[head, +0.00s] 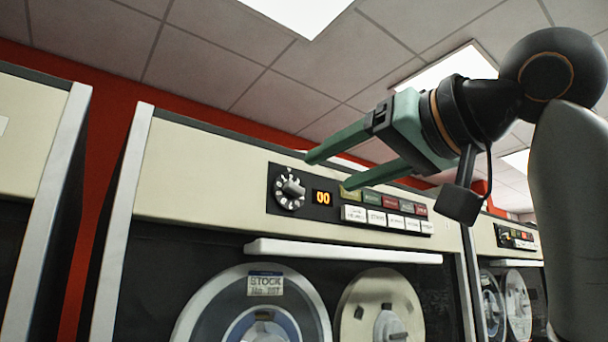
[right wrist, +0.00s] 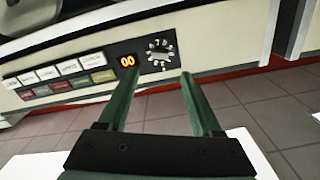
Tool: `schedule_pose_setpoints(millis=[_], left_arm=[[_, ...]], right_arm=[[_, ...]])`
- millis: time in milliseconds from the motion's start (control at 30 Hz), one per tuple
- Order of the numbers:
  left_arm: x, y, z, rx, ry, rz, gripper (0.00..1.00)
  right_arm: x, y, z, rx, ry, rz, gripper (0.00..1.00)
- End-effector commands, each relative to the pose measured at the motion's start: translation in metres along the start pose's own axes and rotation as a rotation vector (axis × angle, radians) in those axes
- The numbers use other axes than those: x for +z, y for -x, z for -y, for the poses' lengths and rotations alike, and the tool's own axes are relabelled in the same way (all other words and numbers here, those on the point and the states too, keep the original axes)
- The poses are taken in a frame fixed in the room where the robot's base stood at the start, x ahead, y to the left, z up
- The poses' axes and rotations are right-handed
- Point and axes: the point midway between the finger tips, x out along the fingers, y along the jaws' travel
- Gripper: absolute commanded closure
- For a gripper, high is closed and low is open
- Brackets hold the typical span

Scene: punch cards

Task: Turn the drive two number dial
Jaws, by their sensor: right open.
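A number dial (head: 290,188) with a grey knob and white marks around it sits on the black control panel of the middle tape drive. An orange display beside it (head: 323,198) reads 00. My right gripper (head: 331,170) is open and empty, its two green fingers in front of the panel, up and right of the dial in the head view. In the right wrist view, the dial (right wrist: 160,54) shows beyond the gap between the open fingertips (right wrist: 159,78), apart from them. I cannot read which drive number this is. My left gripper is not in view.
Coloured and white buttons (head: 385,218) lie right of the display, below my fingers. A white ledge (head: 340,251) juts out under the panel, above two tape reels (head: 262,318). Another cabinet (head: 30,150) stands left, and another drive (head: 515,237) stands right.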

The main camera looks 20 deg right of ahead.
Motion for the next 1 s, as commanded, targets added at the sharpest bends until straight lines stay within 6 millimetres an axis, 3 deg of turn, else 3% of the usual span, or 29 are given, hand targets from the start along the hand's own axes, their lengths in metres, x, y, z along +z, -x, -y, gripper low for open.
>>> schedule_pose_setpoints(millis=[200,400,767,1000], left_arm=[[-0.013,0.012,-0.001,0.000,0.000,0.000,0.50],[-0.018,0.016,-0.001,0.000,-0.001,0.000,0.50],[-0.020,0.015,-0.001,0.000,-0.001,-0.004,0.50],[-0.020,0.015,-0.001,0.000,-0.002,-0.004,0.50]], right_arm=[[-0.002,-0.045,0.001,0.002,-0.001,0.005,0.34],[-0.001,-0.068,0.000,0.001,0.000,0.002,0.34],[0.000,-0.073,0.000,0.001,0.000,0.001,0.34],[0.000,-0.073,0.000,0.000,0.000,0.000,0.58]])
